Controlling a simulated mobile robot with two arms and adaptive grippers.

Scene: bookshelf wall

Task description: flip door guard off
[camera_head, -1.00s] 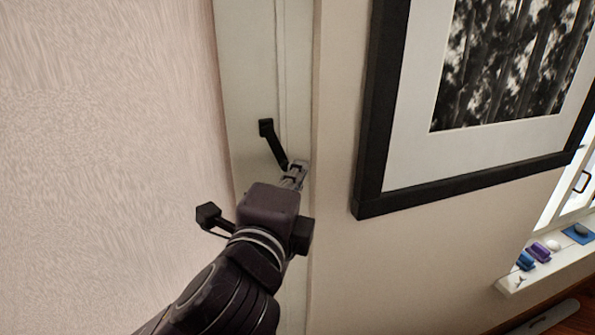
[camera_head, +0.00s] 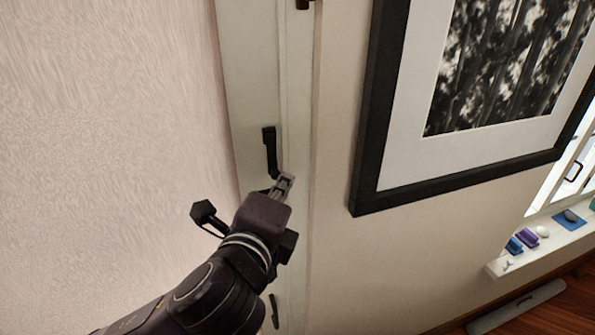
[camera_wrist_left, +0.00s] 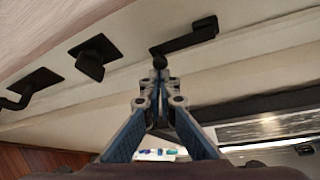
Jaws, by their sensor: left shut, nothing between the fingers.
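The door guard (camera_head: 270,152) is a black bar on the pale door-edge trim, hanging nearly straight down. My right gripper is not in view.
A black-framed picture (camera_head: 366,150) hangs on the wall to the right. Lower on the door is a dark handle (camera_head: 274,310), partly behind my arm. The wrist view shows a black square knob (camera_wrist_left: 92,57) and a lever plate (camera_wrist_left: 35,82). A sill (camera_head: 545,245) holds small items.

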